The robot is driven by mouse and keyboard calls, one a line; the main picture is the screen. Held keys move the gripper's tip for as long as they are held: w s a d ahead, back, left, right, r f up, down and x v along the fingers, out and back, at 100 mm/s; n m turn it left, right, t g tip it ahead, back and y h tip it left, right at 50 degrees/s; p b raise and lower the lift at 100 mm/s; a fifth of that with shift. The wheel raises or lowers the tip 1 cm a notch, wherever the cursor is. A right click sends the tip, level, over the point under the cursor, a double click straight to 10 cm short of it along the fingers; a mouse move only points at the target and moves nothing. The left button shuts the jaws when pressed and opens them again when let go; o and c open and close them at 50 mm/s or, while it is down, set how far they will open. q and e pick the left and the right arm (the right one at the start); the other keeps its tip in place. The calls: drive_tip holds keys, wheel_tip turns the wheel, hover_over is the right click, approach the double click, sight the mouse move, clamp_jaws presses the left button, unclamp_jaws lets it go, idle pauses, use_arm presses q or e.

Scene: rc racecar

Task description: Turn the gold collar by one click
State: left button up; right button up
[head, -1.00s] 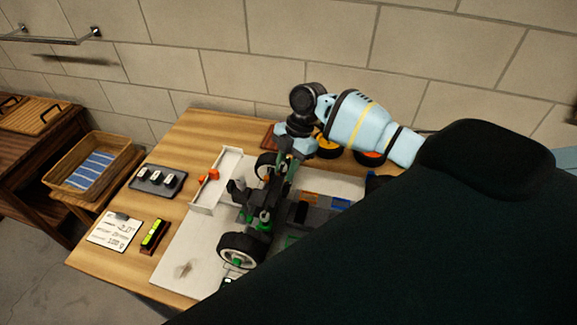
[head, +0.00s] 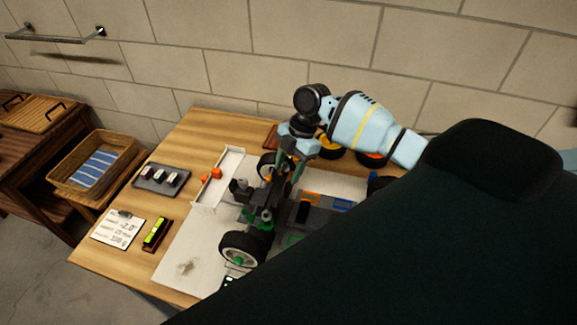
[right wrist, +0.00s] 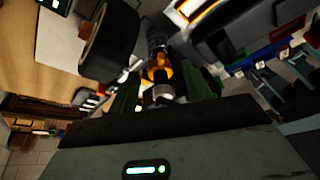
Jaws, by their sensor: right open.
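The gold collar (right wrist: 160,68) is an orange-gold ring on a dark shaft of the racecar, upper middle in the right wrist view. My right gripper (right wrist: 166,84) is open there, with a green finger on each side of the collar; I cannot tell whether either touches it. In the head view my right gripper (head: 290,177) points down at the car's wheel end. The racecar (head: 262,216) stands on a pale mat, partly hidden by my body. The collar cannot be made out in the head view. My left gripper is not in view.
A white channel-shaped rack (head: 206,198) with orange parts stands left of the car. A dark tray (head: 160,177), a note card (head: 117,228) and a yellow-green level (head: 155,234) lie further left. A car tyre (right wrist: 108,42) is close beside my fingers.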

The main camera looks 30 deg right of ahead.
drive_tip(key=shift+r, duration=0.1)
drive_tip(key=v, duration=0.7)
drive_tip(key=shift+d+r, duration=0.2)
drive_tip(key=shift+r, duration=0.1)
drive_tip(key=shift+a+f, duration=0.1)
